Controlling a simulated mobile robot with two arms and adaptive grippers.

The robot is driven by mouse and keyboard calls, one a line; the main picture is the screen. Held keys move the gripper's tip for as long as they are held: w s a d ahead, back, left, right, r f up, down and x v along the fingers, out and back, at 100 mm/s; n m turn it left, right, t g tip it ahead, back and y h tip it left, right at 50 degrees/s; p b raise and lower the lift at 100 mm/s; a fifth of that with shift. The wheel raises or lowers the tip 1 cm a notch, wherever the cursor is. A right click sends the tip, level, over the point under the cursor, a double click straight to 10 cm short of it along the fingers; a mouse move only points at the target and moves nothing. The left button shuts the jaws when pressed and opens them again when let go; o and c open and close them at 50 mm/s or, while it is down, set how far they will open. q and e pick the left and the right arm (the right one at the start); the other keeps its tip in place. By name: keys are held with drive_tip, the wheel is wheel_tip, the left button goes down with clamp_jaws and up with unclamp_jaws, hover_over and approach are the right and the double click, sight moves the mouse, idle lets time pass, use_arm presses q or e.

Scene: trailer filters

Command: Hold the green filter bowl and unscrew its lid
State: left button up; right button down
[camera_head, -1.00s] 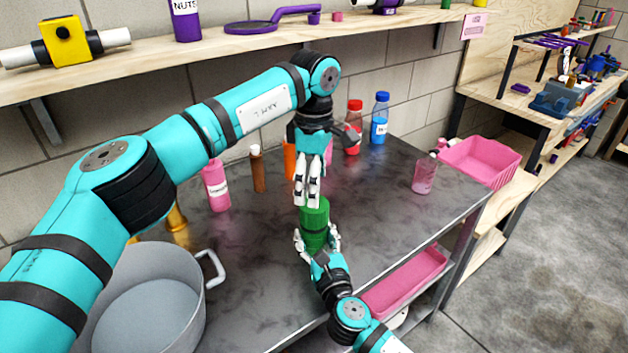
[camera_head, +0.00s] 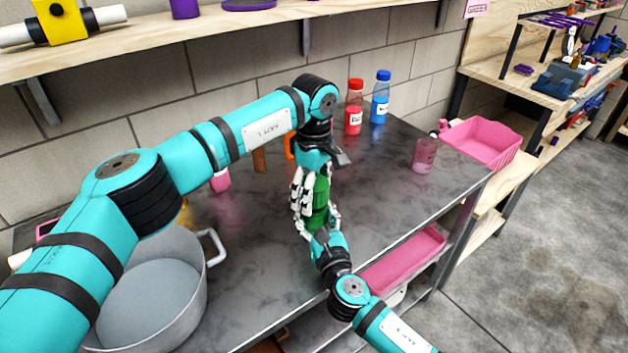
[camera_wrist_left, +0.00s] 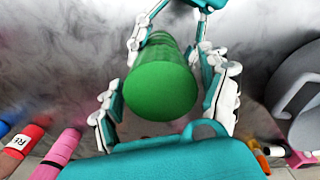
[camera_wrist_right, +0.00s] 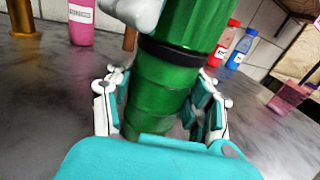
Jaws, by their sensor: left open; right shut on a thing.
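The green filter bowl (camera_wrist_right: 155,98) stands upright in the right wrist view, ribbed, with a dark ring at its top. Its green lid (camera_wrist_left: 160,88) fills the middle of the left wrist view as a round, smooth top; the lid also shows in the head view (camera_head: 318,188). My right gripper (camera_head: 319,222) is shut around the lower bowl from the front. My left gripper (camera_head: 311,200) points down from above, its fingers open on both sides of the lid. In the left wrist view a gap shows between the lid and the fingers. The bowl's base is partly hidden by the right fingers.
A grey pot (camera_head: 150,295) stands at the left on the dark metal table (camera_head: 260,235). A wooden shelf (camera_head: 230,28) runs above.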

use_arm(q)
drive_tip(key=shift+c, duration=0.4)
drive_tip(key=c, duration=1.1)
drive_tip(key=n, duration=0.5)
drive_tip(key=shift+c, duration=0.2)
use_arm(e)
drive_tip(key=shift+s+a, duration=0.1)
drive_tip(key=shift+a, duration=0.05)
use_arm(q)
drive_tip(key=n, duration=0.6)
drive_tip(key=shift+n, duration=0.4)
drive_tip(key=n, duration=0.6)
drive_tip(key=shift+n, duration=0.4)
drive_tip(key=n, duration=0.5)
drive_tip(key=shift+r+n, duration=0.1)
drive_tip(key=shift+n, duration=0.2)
drive_tip(key=shift+r, duration=0.15)
